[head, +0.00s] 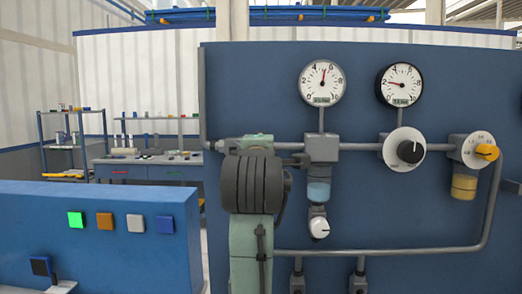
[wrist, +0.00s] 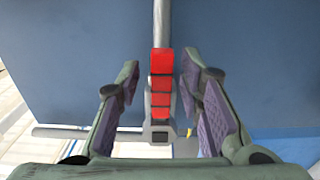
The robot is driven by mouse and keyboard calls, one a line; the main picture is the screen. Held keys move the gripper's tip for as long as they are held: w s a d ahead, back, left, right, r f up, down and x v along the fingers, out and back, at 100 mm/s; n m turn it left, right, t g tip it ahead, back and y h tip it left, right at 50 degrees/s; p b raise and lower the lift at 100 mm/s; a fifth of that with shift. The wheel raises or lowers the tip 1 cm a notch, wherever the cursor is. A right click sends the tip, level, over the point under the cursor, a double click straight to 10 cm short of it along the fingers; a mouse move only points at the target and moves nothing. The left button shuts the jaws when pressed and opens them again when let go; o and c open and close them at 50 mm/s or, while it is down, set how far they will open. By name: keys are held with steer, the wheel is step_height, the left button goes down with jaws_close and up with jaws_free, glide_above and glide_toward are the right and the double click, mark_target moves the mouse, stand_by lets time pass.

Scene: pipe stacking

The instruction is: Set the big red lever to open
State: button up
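The red lever (wrist: 162,82) shows in the wrist view as a red handle with dark bands, in line with a grey pipe (wrist: 162,22) above it. A grey valve body (wrist: 159,133) is at its lower end. My gripper (wrist: 161,70) is open, with one finger on each side of the lever. In the head view my arm hides the lever, and the fingers cannot be made out there.
A blue panel (head: 440,215) carries two gauges (head: 322,83) (head: 401,84), a black-knobbed dial (head: 404,149), a yellow-knobbed dial (head: 478,150) and pipes. A low blue wall (head: 90,255) with several coloured buttons stands at left. Shelves and a workbench (head: 150,165) are behind.

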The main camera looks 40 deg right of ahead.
steer(key=shift+a, duration=0.1)
steer(key=v, duration=1.2)
stand_by(0.7)
